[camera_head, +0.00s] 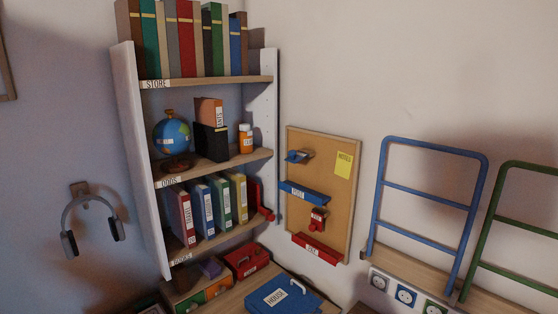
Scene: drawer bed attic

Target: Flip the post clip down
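A cork board (329,176) with a wooden frame hangs on the wall right of the shelf unit. A blue clip-like piece (297,156) is near its top left. A blue labelled bar (303,192) crosses below that piece. A small red clip-like piece (318,220) is below the blue bar, and a red labelled bar (316,249) is at the bottom. The bar labels are too small to read surely, so I cannot tell which piece is the post clip. Neither of my grippers is in view.
The shelf unit (126,125) holds books, a globe (171,134) and binders. A blue case (285,297) and a red box (246,261) lie below the board. Blue (381,195) and green (485,220) rails stand at right. Headphones (70,243) hang at left.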

